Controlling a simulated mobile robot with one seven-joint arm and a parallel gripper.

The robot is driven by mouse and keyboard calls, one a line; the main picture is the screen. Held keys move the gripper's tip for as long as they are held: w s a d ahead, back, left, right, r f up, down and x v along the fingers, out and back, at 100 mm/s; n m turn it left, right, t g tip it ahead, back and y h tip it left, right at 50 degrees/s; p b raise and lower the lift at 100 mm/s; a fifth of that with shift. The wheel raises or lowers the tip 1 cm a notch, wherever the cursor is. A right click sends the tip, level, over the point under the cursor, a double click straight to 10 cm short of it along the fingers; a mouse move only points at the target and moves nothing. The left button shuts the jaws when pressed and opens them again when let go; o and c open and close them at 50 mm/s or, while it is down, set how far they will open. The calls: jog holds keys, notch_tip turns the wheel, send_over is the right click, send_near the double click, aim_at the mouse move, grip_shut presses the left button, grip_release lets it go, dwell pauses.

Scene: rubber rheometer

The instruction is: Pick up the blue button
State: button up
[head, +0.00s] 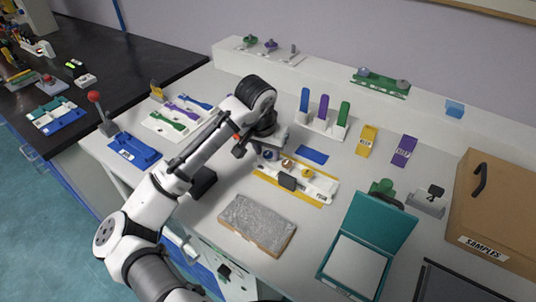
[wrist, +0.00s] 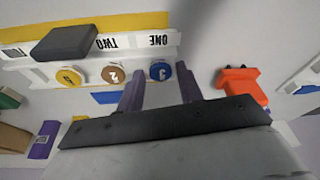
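The blue button (wrist: 161,70) is a round knob at one end of a white strip (wrist: 140,47) in the wrist view. A brown button (wrist: 114,73) and a yellow button (wrist: 70,77) sit beside it in a row. My gripper (wrist: 160,88) is open and empty, its two dark fingers apart with the blue button in line with the gap between them. I cannot tell how far the fingertips are from the button. In the head view, the blue button (head: 269,155) shows just below my gripper, whose fingertips are not clear there.
A black block (wrist: 66,42) sits on the strip. An orange-red object (wrist: 243,86) lies close right of the fingers in the wrist view. In the head view, a rough grey slab (head: 257,224) and an open teal case (head: 375,235) stand in front; a rack of upright coloured pieces (head: 323,117) stands behind.

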aim_at(267, 155)
jog(key=c, duration=0.6)
jog(key=shift+c, duration=0.2)
notch_tip(267, 155, up, 20)
jog(key=b, duration=0.1)
